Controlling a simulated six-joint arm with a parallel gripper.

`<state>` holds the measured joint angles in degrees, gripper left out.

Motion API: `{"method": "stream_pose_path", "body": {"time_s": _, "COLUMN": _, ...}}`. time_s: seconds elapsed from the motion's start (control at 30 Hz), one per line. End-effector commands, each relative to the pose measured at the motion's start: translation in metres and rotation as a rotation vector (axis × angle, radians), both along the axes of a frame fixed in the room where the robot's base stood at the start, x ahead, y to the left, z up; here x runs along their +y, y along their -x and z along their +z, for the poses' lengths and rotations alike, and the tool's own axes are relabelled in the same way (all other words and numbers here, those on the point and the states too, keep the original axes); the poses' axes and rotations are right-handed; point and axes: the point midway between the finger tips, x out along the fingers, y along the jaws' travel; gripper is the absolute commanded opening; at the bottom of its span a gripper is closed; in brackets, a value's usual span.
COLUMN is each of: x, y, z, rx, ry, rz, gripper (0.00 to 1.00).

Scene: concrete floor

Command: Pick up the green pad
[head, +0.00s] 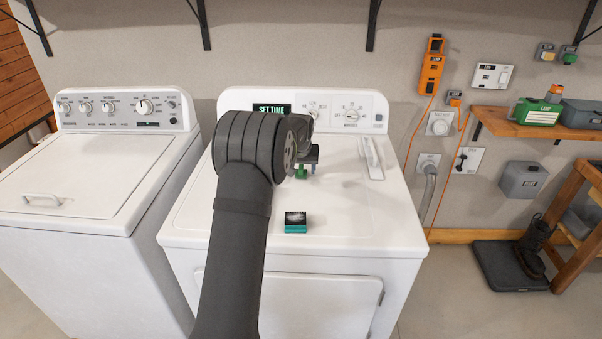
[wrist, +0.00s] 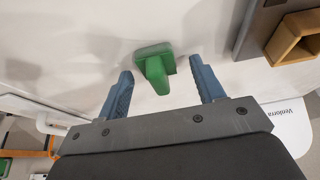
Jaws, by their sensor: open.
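The green pad (wrist: 155,66) lies on the white top of the right-hand machine, with a raised green grip on it. In the wrist view it sits between the blue fingers of my gripper (wrist: 161,72), slightly beyond the tips, with a gap on both sides. My gripper is open and holds nothing. In the head view the gripper (head: 308,165) is over the middle of the machine top, and the pad (head: 300,173) shows as a small green patch beside a finger, partly hidden by my arm.
A small teal box with a dark top (head: 295,222) sits near the machine's front edge. A white handle-like item (head: 371,158) lies at the back right. In the wrist view a wooden box-like item (wrist: 294,38) is at the upper right.

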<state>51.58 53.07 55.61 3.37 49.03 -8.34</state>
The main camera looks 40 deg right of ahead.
Motion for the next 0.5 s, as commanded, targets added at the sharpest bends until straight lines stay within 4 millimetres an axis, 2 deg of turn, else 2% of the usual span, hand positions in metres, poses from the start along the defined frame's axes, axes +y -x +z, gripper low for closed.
{"method": "stream_pose_path", "body": {"time_s": 0.17, "x": -0.0001, "y": -0.0001, "z": 0.0005, "rx": -0.001, "ry": 0.001, "rz": 0.0, "gripper": 0.6}}
{"method": "stream_pose_path", "body": {"time_s": 0.4, "x": 0.0, "y": 0.0, "z": 0.0005, "rx": -0.001, "ry": 0.001, "rz": 0.0, "gripper": 0.14}}
{"method": "stream_pose_path", "body": {"time_s": 0.5, "x": -0.0001, "y": 0.0, "z": 0.0007, "rx": -0.001, "ry": 0.001, "rz": 0.0, "gripper": 0.14}}
